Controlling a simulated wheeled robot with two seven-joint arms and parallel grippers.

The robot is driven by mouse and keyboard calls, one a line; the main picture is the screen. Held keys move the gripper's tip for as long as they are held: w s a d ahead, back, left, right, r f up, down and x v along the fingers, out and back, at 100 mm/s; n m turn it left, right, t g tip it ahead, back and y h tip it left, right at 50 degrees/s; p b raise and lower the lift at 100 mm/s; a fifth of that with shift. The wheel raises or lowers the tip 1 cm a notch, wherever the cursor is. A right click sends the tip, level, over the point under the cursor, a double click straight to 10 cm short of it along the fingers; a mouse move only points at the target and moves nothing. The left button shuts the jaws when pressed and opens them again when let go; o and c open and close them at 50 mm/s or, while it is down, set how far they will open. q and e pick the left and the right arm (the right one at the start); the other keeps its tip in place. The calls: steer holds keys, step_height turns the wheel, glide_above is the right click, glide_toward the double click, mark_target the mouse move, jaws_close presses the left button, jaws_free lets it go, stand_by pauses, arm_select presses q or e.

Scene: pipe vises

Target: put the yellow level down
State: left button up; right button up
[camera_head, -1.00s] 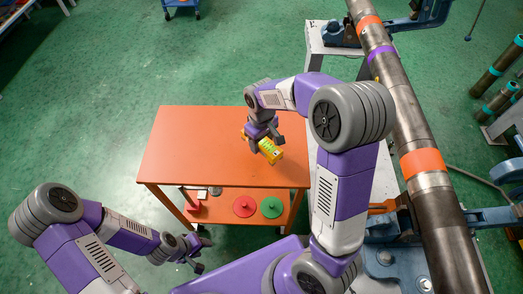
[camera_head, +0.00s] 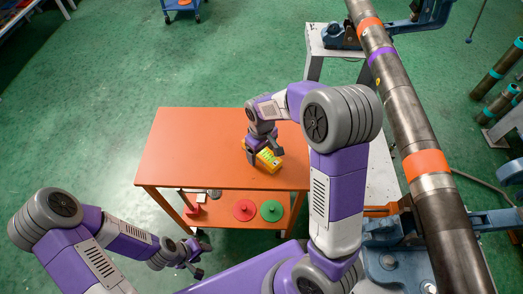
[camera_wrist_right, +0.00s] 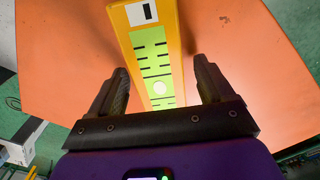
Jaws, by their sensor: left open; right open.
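The yellow level (camera_head: 268,160) lies on the orange table (camera_head: 190,150), near its right side, in the head view. In the right wrist view the level (camera_wrist_right: 148,45) has a green face with black marks and runs away between the fingers. My right gripper (camera_head: 262,152) is open around the level, with a gap between it and each finger; the fingertips (camera_wrist_right: 160,85) show on both sides in the wrist view. My left gripper (camera_head: 198,258) is open and empty, low at the left, in front of the table.
The lower shelf holds a red disc (camera_head: 244,210), a green disc (camera_head: 271,210) and a small red item (camera_head: 194,210). A long steel pipe (camera_head: 420,150) with orange bands runs along the right in blue vises. The table's left half is clear.

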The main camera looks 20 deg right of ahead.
steer(key=shift+r, duration=0.1)
arm_select(q)
step_height(320, 180, up, 4)
steer(key=p, duration=0.4)
steer(key=shift+r, duration=0.15)
arm_select(e)
step_height(320, 180, up, 12)
arm_select(q)
steer(key=shift+s, duration=0.1)
